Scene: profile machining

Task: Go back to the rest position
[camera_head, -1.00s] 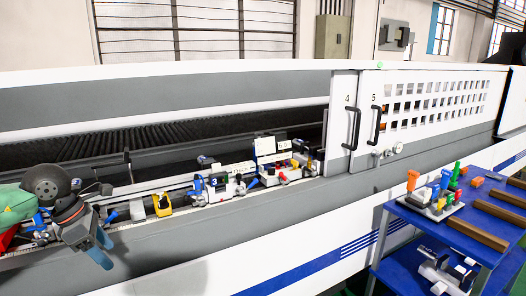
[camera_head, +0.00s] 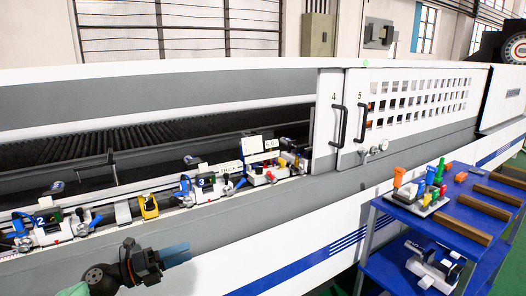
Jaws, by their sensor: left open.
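My left gripper (camera_head: 176,255) shows at the lower left of the head view, with its dark wrist and blue fingers pointing right. It is open and nothing shows between its fingers. It appears in front of the long white and grey machine (camera_head: 270,200), below the rail with the numbered clamp units. The clamp unit marked 2 (camera_head: 42,232) is up and left of the gripper, and the unit marked 3 (camera_head: 203,186) is above it. My right gripper is not in view.
A yellow block (camera_head: 149,207) sits on the rail between the clamp units. Door panels marked 4 and 5 with black handles (camera_head: 361,124) are shut. A blue cart (camera_head: 420,222) with colored tools (camera_head: 428,186) and brown bars (camera_head: 460,219) stands at the right.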

